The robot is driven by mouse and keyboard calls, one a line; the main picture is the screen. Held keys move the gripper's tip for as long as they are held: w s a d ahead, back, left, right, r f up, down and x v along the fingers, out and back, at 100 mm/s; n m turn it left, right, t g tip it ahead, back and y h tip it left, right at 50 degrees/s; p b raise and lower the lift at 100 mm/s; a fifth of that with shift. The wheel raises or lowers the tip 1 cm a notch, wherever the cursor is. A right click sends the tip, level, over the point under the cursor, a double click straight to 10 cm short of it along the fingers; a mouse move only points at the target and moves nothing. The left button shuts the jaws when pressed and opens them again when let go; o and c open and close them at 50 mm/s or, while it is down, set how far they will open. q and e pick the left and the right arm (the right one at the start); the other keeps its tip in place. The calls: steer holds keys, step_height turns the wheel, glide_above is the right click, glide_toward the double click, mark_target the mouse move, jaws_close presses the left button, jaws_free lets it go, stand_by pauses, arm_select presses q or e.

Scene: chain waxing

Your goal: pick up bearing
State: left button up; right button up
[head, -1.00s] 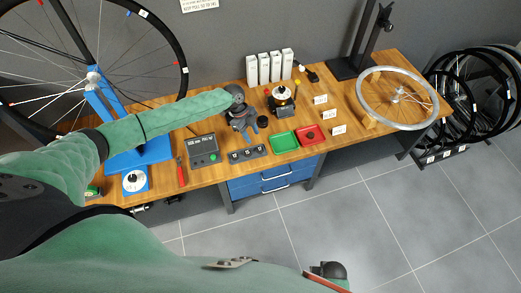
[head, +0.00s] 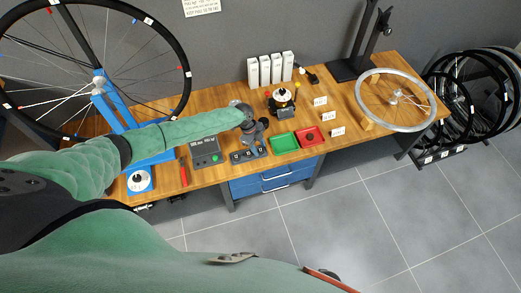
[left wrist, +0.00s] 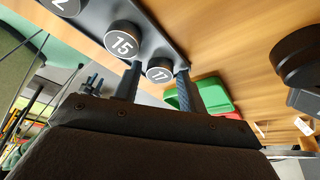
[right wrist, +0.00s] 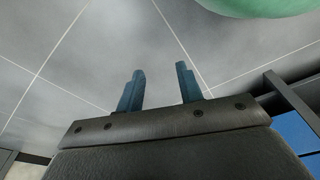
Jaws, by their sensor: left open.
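Round dark bearings with white numbers sit in a row on a dark holder (head: 236,156) at the bench's front. In the left wrist view, the bearing marked 15 (left wrist: 122,42) and the bearing marked 17 (left wrist: 159,71) show, with another cut off at the top left. My left gripper (head: 258,144) is over the right end of the holder. In the left wrist view its open fingers (left wrist: 156,86) lie to either side of bearing 17; I cannot tell whether they touch it. My right gripper (right wrist: 160,88) is open and empty over the grey floor.
A green tray (head: 285,142) and a red tray (head: 309,136) stand right of the holder. A grey box with a display (head: 205,153) is left of it. A black round part (left wrist: 298,58) is near the left gripper. A wheel rim (head: 398,99) lies at the right.

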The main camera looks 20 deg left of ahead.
mark_target(260, 150)
arm_select(q)
steer(key=c, duration=0.7)
arm_select(e)
steer(key=shift+s, duration=0.1)
steer(key=shift+d, duration=0.1)
